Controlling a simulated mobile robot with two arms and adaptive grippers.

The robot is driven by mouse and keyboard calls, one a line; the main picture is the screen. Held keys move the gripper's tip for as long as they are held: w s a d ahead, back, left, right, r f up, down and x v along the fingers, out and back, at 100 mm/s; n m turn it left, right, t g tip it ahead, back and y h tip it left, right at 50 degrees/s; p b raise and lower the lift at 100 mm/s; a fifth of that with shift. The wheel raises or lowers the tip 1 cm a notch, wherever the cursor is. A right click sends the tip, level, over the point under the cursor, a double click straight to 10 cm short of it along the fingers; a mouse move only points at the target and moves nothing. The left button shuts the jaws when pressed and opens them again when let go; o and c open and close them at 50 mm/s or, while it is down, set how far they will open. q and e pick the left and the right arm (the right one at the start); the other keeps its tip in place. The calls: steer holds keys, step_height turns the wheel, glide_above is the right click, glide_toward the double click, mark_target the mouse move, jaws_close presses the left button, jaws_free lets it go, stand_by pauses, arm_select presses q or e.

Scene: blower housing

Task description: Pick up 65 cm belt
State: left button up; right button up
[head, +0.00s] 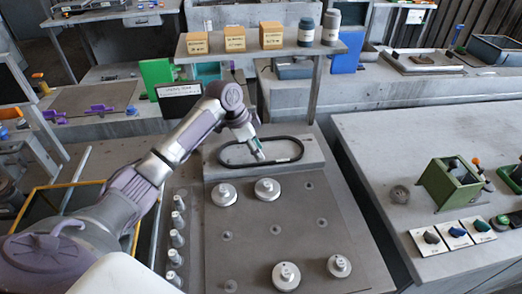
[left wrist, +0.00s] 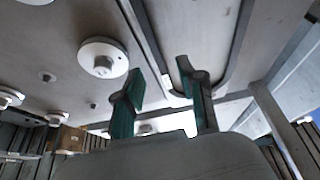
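My left gripper (head: 259,156) reaches down at the belt from the left. In the left wrist view its two green-grey fingers (left wrist: 161,78) are apart, with one strand of the belt appearing between them. I cannot tell whether either finger touches the belt. My right gripper is in neither view.
White round pulleys (head: 267,190) stand on the board (head: 250,245) in front of the belt. A row of small pegs (head: 178,220) lines its left. A shelf (head: 270,50) behind carries boxes and jars. A green device (head: 452,182) stands on the right table.

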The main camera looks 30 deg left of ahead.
mark_target(264, 162)
arm_select(q)
steer(key=p+x, duration=0.1)
steer(key=x, duration=0.3)
steer(key=shift+s+f, duration=0.2)
jaws_close()
